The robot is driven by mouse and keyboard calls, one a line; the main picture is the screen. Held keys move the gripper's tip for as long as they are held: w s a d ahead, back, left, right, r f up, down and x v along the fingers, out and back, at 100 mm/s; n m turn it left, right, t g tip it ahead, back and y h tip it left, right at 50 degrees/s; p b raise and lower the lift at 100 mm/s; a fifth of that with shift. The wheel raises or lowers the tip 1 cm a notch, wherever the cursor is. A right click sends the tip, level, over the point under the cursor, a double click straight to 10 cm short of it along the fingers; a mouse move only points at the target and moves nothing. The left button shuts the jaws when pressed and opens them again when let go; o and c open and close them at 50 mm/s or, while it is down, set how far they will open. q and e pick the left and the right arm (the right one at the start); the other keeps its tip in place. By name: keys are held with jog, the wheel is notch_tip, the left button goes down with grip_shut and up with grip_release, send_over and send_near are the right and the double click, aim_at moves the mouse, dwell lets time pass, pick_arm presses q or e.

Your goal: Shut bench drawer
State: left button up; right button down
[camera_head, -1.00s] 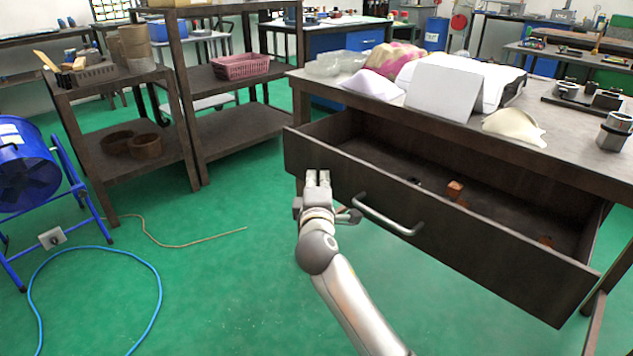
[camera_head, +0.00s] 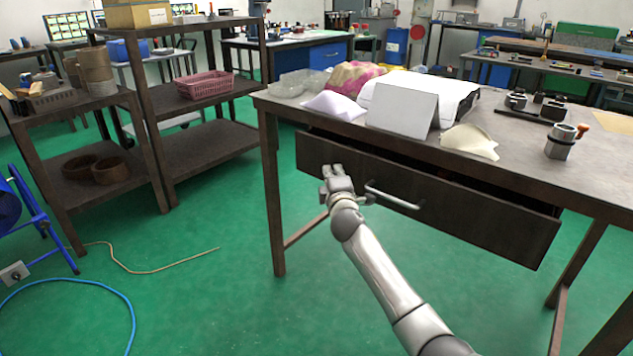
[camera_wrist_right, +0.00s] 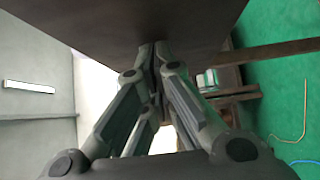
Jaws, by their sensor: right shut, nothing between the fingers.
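The dark bench drawer (camera_head: 470,218) sits under the bench top and stands out only a little, with a narrow dark gap along its top edge. Its curved metal handle (camera_head: 392,198) is on the front face. My right gripper (camera_head: 332,170) is at the left part of the drawer front, left of the handle, shut and empty. In the right wrist view the shut fingertips (camera_wrist_right: 155,48) meet the dark drawer front (camera_wrist_right: 130,22); whether they touch it is hard to tell. My left gripper is not in view.
Dark shelves (camera_head: 215,145) stand at the left.

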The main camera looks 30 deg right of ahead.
aim_at(345, 168)
jog(key=d, duration=0.1)
jog(key=w+d, duration=0.1)
jog(key=d, duration=0.2)
jog(key=shift+w, duration=0.3)
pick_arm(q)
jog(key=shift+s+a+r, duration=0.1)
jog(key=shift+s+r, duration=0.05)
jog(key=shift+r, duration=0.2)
pick_arm(e)
jog(key=shift+d+r, duration=0.15)
jog(key=shift+r, duration=0.1)
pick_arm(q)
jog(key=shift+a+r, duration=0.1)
